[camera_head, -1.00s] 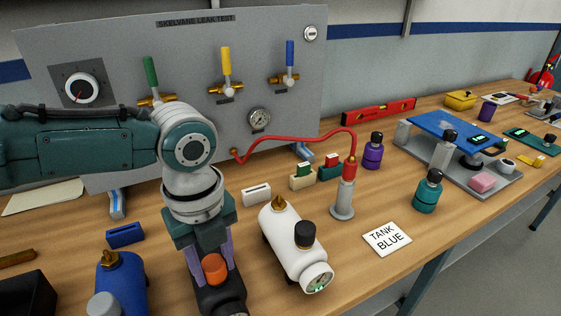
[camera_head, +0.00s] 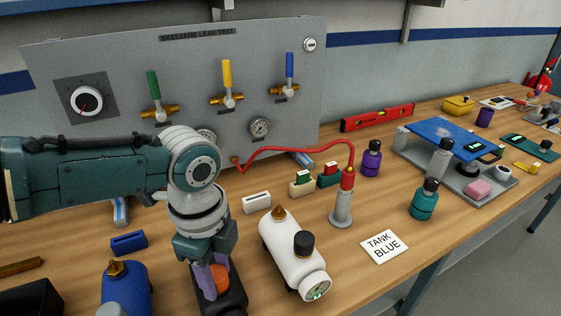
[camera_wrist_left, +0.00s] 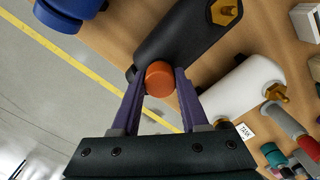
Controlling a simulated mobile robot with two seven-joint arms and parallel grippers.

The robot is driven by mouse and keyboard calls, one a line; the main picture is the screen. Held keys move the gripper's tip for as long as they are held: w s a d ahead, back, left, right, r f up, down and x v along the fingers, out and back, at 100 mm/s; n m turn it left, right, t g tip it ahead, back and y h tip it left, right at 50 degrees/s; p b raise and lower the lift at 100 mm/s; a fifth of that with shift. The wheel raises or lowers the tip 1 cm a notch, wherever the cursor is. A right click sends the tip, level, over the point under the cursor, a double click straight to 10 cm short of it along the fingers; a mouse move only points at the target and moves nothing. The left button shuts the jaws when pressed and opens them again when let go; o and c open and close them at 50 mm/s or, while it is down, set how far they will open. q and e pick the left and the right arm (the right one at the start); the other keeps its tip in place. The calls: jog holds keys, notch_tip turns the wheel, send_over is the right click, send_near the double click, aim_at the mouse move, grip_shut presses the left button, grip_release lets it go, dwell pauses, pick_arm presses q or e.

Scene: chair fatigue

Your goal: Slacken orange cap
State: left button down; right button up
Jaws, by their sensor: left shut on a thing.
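The orange cap (camera_head: 217,277) sits on a black tank (camera_head: 235,298) at the bottom of the head view. My left gripper (camera_head: 210,281) reaches down from above, its purple fingers shut on the cap. In the left wrist view the orange cap (camera_wrist_left: 159,77) lies between the two fingertips, against the side of the black tank (camera_wrist_left: 183,42). The near finger hides part of the cap in the head view. The tank's lower end is cut off by the picture edge there. My right gripper is not in view.
A white tank (camera_head: 283,244) with a black cap lies close right of the black tank. A blue tank (camera_head: 126,290) is close on the left. A leak test panel (camera_head: 200,90) stands behind.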

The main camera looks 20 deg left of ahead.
pick_arm(q)
jog(key=shift+n, duration=0.3)
jog(key=shift+r+n+p, duration=0.15)
jog(key=shift+n+p, duration=0.35)
jog(key=shift+n, duration=1.4)
jog(key=shift+c, duration=2.2)
grip_release()
jog(key=m, duration=0.2)
jog(key=shift+f+m, duration=0.2)
jog(key=shift+m, duration=0.2)
jog(key=shift+m+b, duration=0.3)
jog(key=shift+m, duration=0.4)
